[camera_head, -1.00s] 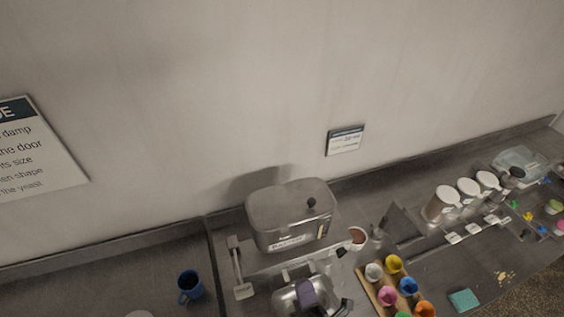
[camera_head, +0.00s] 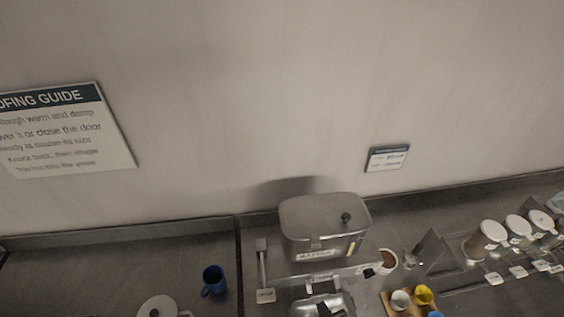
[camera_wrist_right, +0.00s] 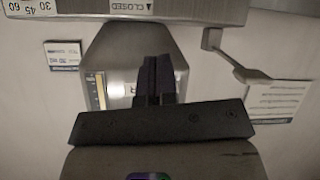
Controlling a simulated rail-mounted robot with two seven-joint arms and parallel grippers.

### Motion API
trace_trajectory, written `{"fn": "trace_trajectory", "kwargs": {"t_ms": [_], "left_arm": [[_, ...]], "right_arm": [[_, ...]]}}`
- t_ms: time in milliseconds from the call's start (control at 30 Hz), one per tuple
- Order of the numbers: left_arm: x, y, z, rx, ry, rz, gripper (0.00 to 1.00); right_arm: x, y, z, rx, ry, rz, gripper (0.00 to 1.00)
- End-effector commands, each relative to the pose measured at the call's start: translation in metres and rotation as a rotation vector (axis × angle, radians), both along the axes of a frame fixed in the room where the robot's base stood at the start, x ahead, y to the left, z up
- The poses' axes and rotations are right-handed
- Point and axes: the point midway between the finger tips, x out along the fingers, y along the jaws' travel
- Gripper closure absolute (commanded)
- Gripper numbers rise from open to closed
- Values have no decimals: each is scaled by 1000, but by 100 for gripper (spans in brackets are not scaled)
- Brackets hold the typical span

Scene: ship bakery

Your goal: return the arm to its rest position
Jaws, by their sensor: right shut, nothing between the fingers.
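My right gripper (camera_wrist_right: 158,62) shows in the right wrist view with its two dark fingers together and nothing between them. Behind the fingers in that view is the grey metal bin (camera_wrist_right: 125,50), seen upside down; I see no contact but cannot judge the distance. My left gripper is not in view.
A blue mug (camera_head: 213,281) stands left of the bin on the counter (camera_head: 110,265). White-lidded jars (camera_head: 487,241) and a wooden tray with cups (camera_head: 400,300) are to the right. A large sign (camera_head: 65,130) and a small sign (camera_head: 387,158) hang on the wall.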

Motion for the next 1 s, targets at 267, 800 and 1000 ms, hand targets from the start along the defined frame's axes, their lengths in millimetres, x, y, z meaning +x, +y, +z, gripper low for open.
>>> {"fn": "trace_trajectory", "kwargs": {"t_ms": [267,800,1000], "left_arm": [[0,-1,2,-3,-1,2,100],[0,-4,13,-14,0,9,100],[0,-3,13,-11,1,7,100]], "right_arm": [[-68,-36,2,148,469,-178,100],[-206,-109,24,-10,726,-234,100],[-217,-109,19,-14,751,-233,100]]}}
